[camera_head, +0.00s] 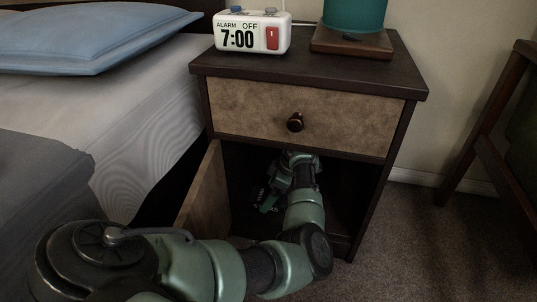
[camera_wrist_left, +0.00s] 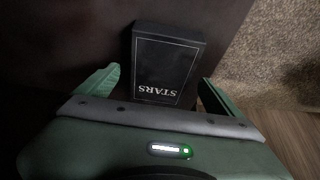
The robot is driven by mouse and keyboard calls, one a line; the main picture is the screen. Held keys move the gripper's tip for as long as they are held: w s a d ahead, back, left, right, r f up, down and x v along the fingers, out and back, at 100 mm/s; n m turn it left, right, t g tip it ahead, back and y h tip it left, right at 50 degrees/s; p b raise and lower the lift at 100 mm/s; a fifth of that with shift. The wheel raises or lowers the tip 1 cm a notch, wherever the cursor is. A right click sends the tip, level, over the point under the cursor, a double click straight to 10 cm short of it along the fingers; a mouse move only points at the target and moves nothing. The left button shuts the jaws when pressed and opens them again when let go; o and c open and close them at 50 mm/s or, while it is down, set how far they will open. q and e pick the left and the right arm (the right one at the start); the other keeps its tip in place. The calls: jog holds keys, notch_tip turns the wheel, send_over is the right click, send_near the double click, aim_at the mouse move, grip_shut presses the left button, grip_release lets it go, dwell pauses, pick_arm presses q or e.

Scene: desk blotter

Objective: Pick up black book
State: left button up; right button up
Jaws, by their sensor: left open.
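The black book (camera_wrist_left: 165,62), with STARS in white on its cover, lies on a dark surface in the left wrist view. Its lettering appears upside down there. My left gripper (camera_wrist_left: 158,76) is open, with one green finger on each side of the book's near part. I cannot tell whether the fingers touch it. In the head view my left gripper (camera_head: 268,200) is inside the lower compartment of the nightstand, partly hidden by my own wrist. The book is mostly hidden in that view. My right gripper is not in view.
The nightstand (camera_head: 310,78) has a closed drawer (camera_head: 345,117) above the compartment and an open door (camera_head: 204,196) at its left. An alarm clock (camera_head: 252,34) and a teal lamp (camera_head: 354,14) stand on top. A bed (camera_head: 150,90) is at left, a wooden chair (camera_head: 490,120) at right.

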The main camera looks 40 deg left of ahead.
pick_arm(q)
jog(key=shift+s+a+f+b, duration=0.25)
jog(key=shift+a+f+b, duration=0.1)
jog(key=shift+f+b, duration=0.2)
jog(key=shift+a+f+b, duration=0.1)
jog(key=shift+b, duration=0.25)
jog(key=shift+p, duration=0.3)
jog(key=c, duration=1.6)
